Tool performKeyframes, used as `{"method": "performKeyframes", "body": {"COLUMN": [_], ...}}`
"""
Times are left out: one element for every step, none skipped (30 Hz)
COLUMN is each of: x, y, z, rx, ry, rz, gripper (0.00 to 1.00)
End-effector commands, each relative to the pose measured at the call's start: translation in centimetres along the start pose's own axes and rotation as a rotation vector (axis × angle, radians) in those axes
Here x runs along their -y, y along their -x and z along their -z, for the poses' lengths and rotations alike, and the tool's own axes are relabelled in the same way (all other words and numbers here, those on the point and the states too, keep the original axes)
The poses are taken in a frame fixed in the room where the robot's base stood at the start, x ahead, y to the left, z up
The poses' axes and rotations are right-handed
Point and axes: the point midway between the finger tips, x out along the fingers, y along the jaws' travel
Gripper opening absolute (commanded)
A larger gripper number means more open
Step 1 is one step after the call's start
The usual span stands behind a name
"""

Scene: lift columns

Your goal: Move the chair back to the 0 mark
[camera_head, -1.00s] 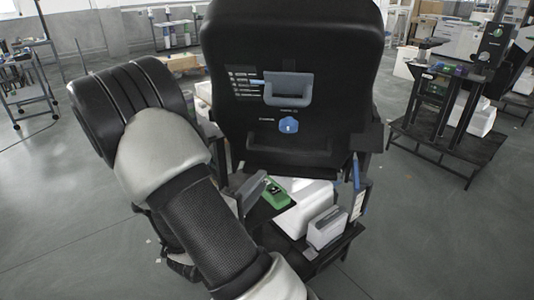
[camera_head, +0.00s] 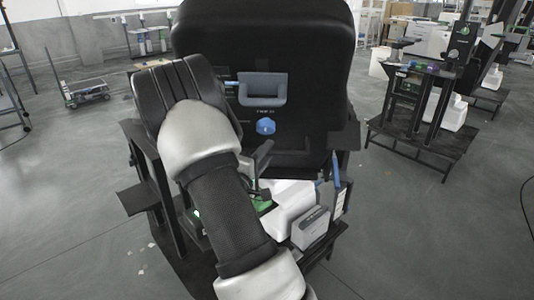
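The black chair-like back (camera_head: 285,45) stands upright in front of me. It has a grey handle recess (camera_head: 262,88) and a blue knob (camera_head: 265,126). Below it are a white block (camera_head: 292,200), a green part (camera_head: 262,204) mostly covered by my arm, and a grey box (camera_head: 310,228). A blue-tipped upright strip (camera_head: 340,195) stands at the right side; any numbers on it are too small to read. My arm covers the lower left. A dark grey angled piece by the green part may belong to my gripper. I cannot make out both fingers, or whether they hold anything.
A dark frame (camera_head: 152,185) stands left of my arm. Another lift column on a black platform (camera_head: 420,138) is at the right. A low trolley (camera_head: 85,92) is at the back left. Grey floor is open at the right front and far left.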

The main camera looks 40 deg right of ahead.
Motion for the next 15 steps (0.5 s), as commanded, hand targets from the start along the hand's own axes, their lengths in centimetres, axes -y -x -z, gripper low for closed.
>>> {"method": "performKeyframes", "body": {"x": [0.02,0.02,0.01,0.00,0.00,0.00,0.00,0.00,0.00,0.00,0.00,0.00,0.00,0.00,0.00], "y": [-0.26,-0.36,-0.46,-0.50,-0.51,-0.52,-0.51,-0.51,-0.50,-0.49,-0.49,-0.48,-0.48,-0.48,-0.48], "z": [-0.01,0.01,0.02,0.03,0.03,0.03,0.03,0.03,0.03,0.03,0.03,0.02,0.02,0.02,0.02], "rx": [0.000,0.000,-0.001,-0.001,-0.001,-0.001,-0.001,-0.001,-0.001,-0.001,-0.001,-0.001,-0.001,-0.001,-0.001], "ry": [0.000,0.000,0.000,0.000,0.000,0.000,0.000,0.000,0.000,0.000,0.000,0.000,0.000,0.000,0.000], "rz": [0.000,0.000,0.000,0.000,0.000,0.000,0.000,0.000,0.000,0.000,0.000,0.000,0.000,0.000,0.000], "gripper": [0.25,0.25,0.25,0.25,0.25,0.25,0.25,0.25,0.25,0.25,0.21,0.15,0.10,0.04,0.00]}}
